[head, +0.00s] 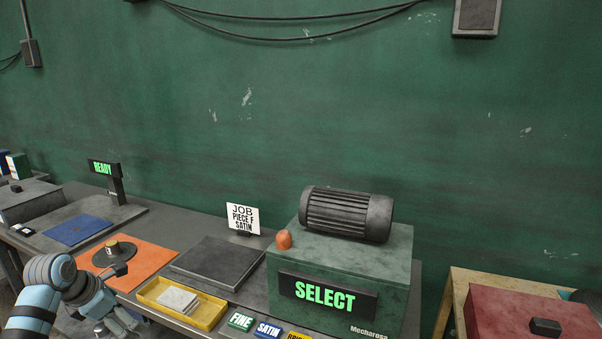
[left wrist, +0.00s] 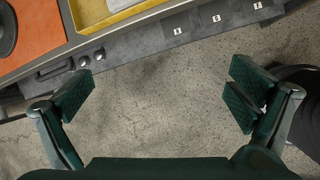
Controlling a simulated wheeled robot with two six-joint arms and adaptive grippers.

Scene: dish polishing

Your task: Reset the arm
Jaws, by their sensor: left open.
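My left gripper (left wrist: 160,94) is open and empty in the left wrist view, its two dark green fingers wide apart over bare concrete floor. In the head view my left arm comes in at the lower left, bent in front of the bench, and its gripper is only partly visible at the bottom edge. The bench edge (left wrist: 130,42) lies beyond the fingers in the left wrist view. My right arm is in neither view.
The bench holds an orange mat (head: 153,257) with a dark disc (head: 115,254), a yellow tray (head: 206,319) with pale blocks, a dark plate (head: 217,263) and a green machine (head: 395,262) reading SELECT. FINE (head: 241,321) and SATIN (head: 268,330) tiles sit in front. A red box (head: 510,320) stands right.

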